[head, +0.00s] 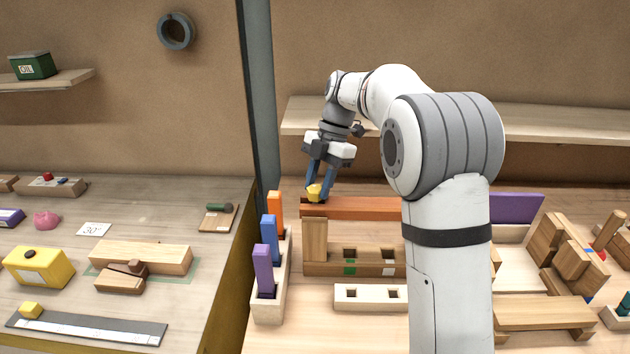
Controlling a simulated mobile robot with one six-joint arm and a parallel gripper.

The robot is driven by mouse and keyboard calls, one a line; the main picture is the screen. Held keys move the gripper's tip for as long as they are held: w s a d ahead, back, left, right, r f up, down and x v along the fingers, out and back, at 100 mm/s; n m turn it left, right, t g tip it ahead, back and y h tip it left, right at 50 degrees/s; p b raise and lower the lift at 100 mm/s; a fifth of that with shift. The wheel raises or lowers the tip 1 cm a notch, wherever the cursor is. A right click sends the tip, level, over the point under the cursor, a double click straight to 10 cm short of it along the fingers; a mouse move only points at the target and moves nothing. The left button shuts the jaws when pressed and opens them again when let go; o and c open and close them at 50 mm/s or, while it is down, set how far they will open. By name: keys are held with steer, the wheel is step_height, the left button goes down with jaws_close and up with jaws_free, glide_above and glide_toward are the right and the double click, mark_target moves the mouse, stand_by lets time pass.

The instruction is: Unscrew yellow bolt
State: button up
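The yellow bolt (315,192) is at the left end of the reddish-orange bar (365,209) at the back of the right bench. My gripper (317,188) points down over it, with its two blue fingers on either side of the bolt's head. The fingers look close to the head, but I cannot tell whether they touch it. The bolt's shaft is not visible. My arm hides part of the bar's right side.
A pale rack (268,302) with orange, blue and purple upright blocks stands at the left edge of this bench. A wooden block with square holes (335,262) lies in front of the bar. A grey post (259,100) rises close to the left. A shelf (545,123) runs behind.

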steer(key=o, duration=0.5)
steer(key=v, duration=1.2)
